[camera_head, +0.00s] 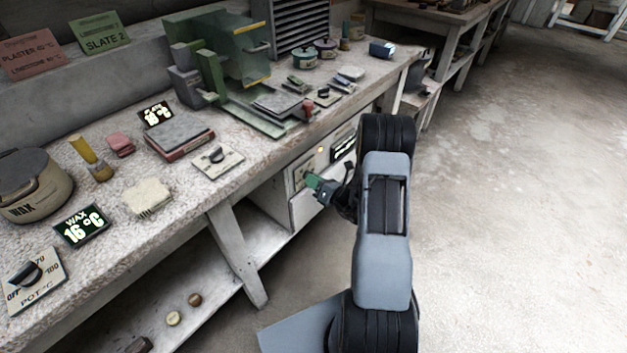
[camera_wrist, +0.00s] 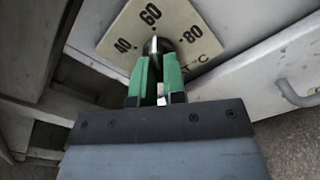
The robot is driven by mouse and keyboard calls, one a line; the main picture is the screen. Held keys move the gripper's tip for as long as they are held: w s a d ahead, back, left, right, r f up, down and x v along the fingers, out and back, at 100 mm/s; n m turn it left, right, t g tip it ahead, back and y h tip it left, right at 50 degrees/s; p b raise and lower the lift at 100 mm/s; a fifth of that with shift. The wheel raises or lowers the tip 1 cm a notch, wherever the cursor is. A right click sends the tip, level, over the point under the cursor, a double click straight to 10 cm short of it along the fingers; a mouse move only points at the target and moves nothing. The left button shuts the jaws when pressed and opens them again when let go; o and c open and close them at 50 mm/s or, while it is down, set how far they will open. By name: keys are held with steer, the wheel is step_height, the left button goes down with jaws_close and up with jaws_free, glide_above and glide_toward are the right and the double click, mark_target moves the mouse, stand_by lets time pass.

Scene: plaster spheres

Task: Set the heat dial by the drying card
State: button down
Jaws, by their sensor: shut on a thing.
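The heat dial's cream plate (camera_wrist: 150,22) fills the top of the wrist view, marked 40, 60 and 80; its lower lettering is partly covered. Its dark knob (camera_wrist: 165,45) has a pale mark pointing up, roughly at 60. My gripper (camera_wrist: 157,62) has green fingers closed on the knob. In the head view my gripper (camera_head: 311,182) is at the plate (camera_head: 306,171) on the front below the bench top. A reddish card (camera_head: 30,55) on the back ledge reads "PLASTER 40 °C", with a smaller "LIMESTONE" line whose number is unclear.
A green card (camera_head: 104,36) reads "SLATE 2". A dark display (camera_head: 343,150) sits beside the heat dial, partly hidden by my arm. The floor at right is clear.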

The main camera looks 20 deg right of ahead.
stand_by(0.3)
steer(key=c, duration=1.2)
jaws_free()
steer(key=p+v, duration=0.1)
steer(key=v, duration=1.3)
